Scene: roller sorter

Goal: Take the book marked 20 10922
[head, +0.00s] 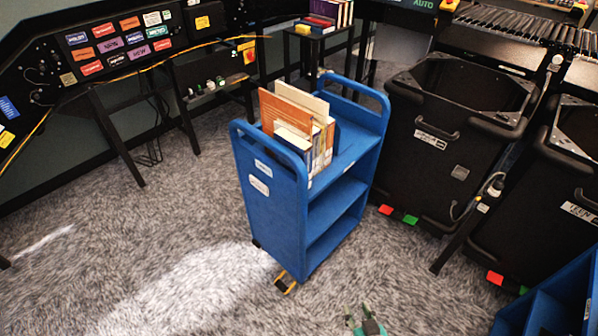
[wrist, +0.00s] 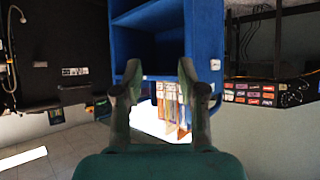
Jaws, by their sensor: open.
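Several books (head: 300,119) stand upright in a row on the top shelf of a blue cart (head: 266,186) in the middle of the head view. Some covers are orange, others cream. The number 20 10922 is not readable on any of them. In the wrist view, which looks upside down, the books (wrist: 172,103) show small between the fingers, with white labels on their spines. My gripper (head: 368,318) shows at the bottom edge of the head view, in front of the cart and apart from it. In the wrist view its fingers (wrist: 160,72) are spread with nothing between them.
Black bins (head: 452,135) stand close to the cart's right. Another blue cart (head: 557,300) is at the bottom right. Carpet (head: 130,240) is clear to the left and front.

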